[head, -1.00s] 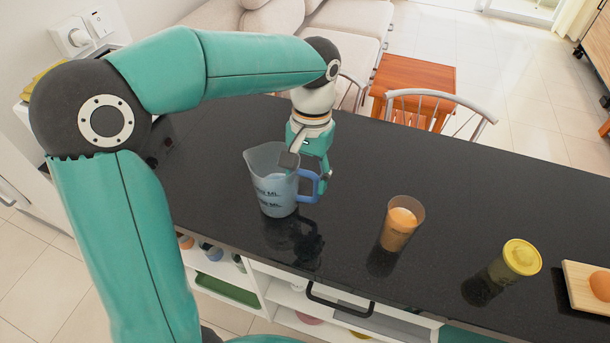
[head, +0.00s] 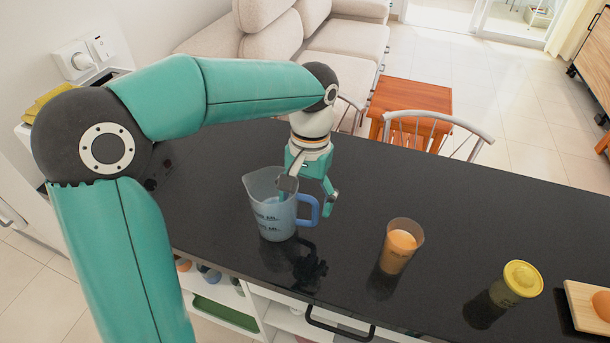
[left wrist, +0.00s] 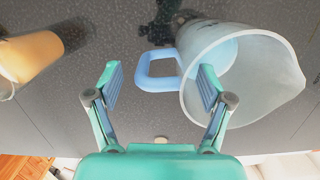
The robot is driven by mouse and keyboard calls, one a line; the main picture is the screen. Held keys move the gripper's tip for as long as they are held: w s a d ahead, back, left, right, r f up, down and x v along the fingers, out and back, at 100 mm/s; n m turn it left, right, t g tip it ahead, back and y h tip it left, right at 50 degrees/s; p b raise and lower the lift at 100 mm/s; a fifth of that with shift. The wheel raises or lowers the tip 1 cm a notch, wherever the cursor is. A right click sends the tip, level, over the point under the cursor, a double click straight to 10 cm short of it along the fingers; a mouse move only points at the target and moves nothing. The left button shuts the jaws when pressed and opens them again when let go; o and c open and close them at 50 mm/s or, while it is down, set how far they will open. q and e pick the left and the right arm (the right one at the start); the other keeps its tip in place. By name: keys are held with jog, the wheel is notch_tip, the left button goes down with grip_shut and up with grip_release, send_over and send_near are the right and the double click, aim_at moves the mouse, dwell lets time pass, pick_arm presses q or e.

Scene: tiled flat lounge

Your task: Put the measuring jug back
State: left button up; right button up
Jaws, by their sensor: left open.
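The measuring jug (head: 268,212) is translucent pale blue with dark markings, a spout and a blue handle (head: 309,211). It stands upright on the black counter. My left gripper (head: 308,193) is above the handle side, pointing down, with its fingers apart. In the left wrist view the handle (left wrist: 156,72) shows between the open fingers of the gripper (left wrist: 160,86). The right-hand finger there overlaps the mouth of the jug (left wrist: 245,85); I cannot tell whether it dips inside or touches. My right gripper is not in view.
On the black counter (head: 470,215), to the right of the jug, stand a glass of orange content (head: 401,246), a yellow-lidded jar (head: 518,283) and a wooden board (head: 580,300). Open shelves lie below the front edge. A chair (head: 435,120) stands behind. Counter between jug and glass is clear.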

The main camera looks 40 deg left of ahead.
pick_arm(q)
notch_tip(320, 180, up, 12)
jog(key=w+p, duration=0.1)
jog(key=shift+w+a+f+p, duration=0.2)
jog(key=shift+w+p, duration=0.1)
jog(key=shift+w, duration=0.05)
dwell(0.4)
